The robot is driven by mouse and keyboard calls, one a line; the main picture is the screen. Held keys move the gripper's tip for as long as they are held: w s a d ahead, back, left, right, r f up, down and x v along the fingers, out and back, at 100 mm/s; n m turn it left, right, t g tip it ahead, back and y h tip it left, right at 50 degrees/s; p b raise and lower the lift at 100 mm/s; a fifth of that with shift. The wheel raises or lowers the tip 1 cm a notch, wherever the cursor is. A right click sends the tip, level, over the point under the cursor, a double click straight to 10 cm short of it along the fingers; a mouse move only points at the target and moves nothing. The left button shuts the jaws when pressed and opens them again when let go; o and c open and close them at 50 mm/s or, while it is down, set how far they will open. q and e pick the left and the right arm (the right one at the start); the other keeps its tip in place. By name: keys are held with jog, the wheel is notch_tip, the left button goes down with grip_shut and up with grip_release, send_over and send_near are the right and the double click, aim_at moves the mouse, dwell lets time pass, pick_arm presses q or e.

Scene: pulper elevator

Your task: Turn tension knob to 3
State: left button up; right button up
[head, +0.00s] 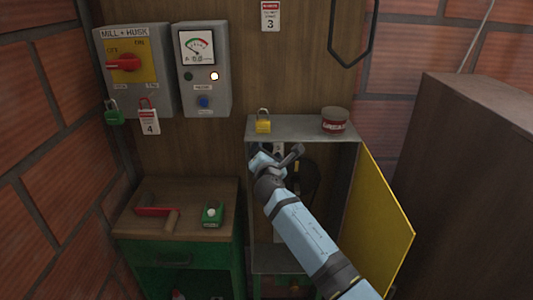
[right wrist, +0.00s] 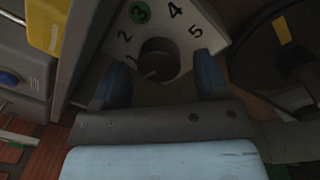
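The tension knob (right wrist: 158,60) is dark and round, on a pale dial plate (right wrist: 185,38) numbered 1 to 5, with the 3 on a green spot. A small light mark on the knob seems to point to the lower left, near the 1. My right gripper (right wrist: 163,68) is open, with one blue finger on each side of the knob and gaps showing. In the head view the right gripper (head: 277,158) reaches into the open grey cabinet (head: 300,129) and mostly hides the dial. My left gripper is not in view.
The cabinet's yellow door (head: 380,212) stands open on the right. A yellow padlock (head: 263,126) and a red-banded tin (head: 335,121) sit on top. A dark wheel (right wrist: 290,50) is right of the dial. A wooden bench (head: 195,190) holds tools at left.

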jog(key=s, duration=1.4)
jog(key=shift+d+f, duration=0.2)
jog(key=shift+d, duration=0.15)
jog(key=shift+w, duration=0.1)
